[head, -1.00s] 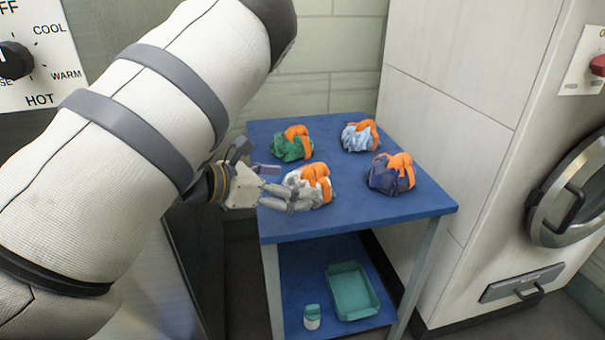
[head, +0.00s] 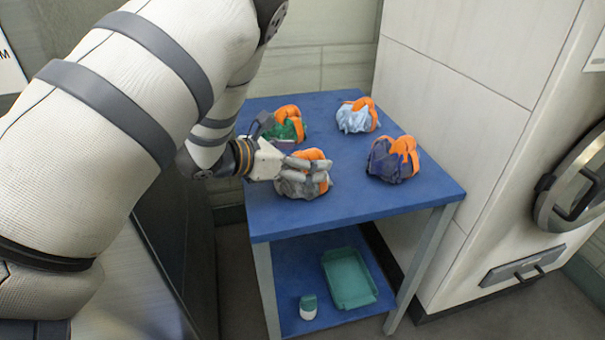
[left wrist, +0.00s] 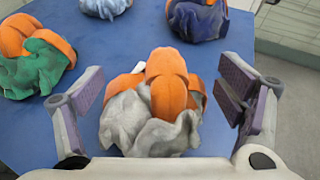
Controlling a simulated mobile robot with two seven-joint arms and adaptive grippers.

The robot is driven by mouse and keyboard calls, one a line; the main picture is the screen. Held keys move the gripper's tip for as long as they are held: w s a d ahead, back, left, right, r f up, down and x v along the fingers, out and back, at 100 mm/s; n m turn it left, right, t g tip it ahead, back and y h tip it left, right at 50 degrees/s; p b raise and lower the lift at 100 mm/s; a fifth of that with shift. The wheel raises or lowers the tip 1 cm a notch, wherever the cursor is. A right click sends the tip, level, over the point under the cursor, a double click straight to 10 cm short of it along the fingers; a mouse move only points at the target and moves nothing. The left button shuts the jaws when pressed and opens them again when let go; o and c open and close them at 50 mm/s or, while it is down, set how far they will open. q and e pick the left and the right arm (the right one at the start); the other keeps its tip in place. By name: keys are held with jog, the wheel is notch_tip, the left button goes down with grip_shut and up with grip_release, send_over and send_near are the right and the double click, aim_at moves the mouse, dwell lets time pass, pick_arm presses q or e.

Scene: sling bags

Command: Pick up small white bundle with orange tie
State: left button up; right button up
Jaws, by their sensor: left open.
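The small white bundle with an orange tie (head: 301,187) sits on the blue table near its front left and looks greyish white. It also shows in the left wrist view (left wrist: 150,118), between my fingers. My left gripper (head: 305,172) is at the bundle, and its fingers partly cover it in the head view. In the left wrist view my left gripper (left wrist: 165,95) is open, with one finger on each side of the bundle and a gap on both sides. My right gripper is not in view.
A green bundle (head: 290,127), a light blue bundle (head: 356,118) and a dark blue bundle (head: 393,162) share the blue table top (head: 350,205). A teal tray (head: 349,279) and a small bottle (head: 308,306) are on the lower shelf. A white panelled wall (head: 450,110) stands to the right.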

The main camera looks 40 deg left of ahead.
pick_arm(q)
grip_shut()
